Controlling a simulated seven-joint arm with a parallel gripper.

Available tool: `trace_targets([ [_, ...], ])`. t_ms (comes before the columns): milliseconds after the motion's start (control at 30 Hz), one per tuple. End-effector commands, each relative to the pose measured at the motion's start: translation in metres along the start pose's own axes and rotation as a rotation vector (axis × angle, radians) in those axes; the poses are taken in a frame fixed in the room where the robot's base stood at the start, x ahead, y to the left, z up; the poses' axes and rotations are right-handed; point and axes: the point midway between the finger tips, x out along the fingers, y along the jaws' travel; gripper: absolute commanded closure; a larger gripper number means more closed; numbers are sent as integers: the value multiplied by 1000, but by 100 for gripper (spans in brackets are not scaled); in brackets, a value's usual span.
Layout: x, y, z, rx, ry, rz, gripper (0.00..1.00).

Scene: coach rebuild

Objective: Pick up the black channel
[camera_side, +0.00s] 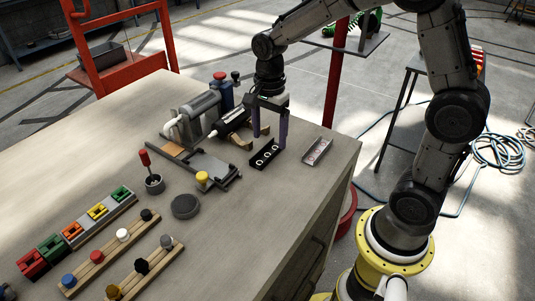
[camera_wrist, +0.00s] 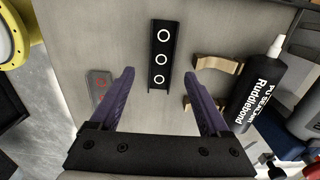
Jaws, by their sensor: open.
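The black channel (camera_side: 264,154) lies on the table, a short dark strip with several pale rings along it. It also shows in the wrist view (camera_wrist: 161,55), lying lengthwise beyond the fingertips and in line with the gap between them. My gripper (camera_side: 269,138) is open, with two purple fingers pointing down close to the channel. In the wrist view its fingers (camera_wrist: 158,74) stand apart with nothing between them but table and the channel's near end. I cannot tell the exact height of the fingertips above the table.
A silver-grey channel (camera_side: 317,151) lies to the right, near the table edge. Wooden cradle pieces (camera_wrist: 216,70) and a black sealant bottle (camera_wrist: 257,95) stand close on the other side. A fixture with a yellow knob (camera_side: 203,178) sits left. Bare table lies in front.

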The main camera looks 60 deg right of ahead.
Motion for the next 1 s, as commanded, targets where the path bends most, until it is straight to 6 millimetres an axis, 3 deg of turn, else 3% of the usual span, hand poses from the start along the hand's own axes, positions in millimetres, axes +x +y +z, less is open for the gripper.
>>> trace_targets([
  [233,34,-1,1,0,0,4,20],
  [533,38,-1,1,0,0,1,20],
  [1000,38,-1,1,0,0,0,100],
])
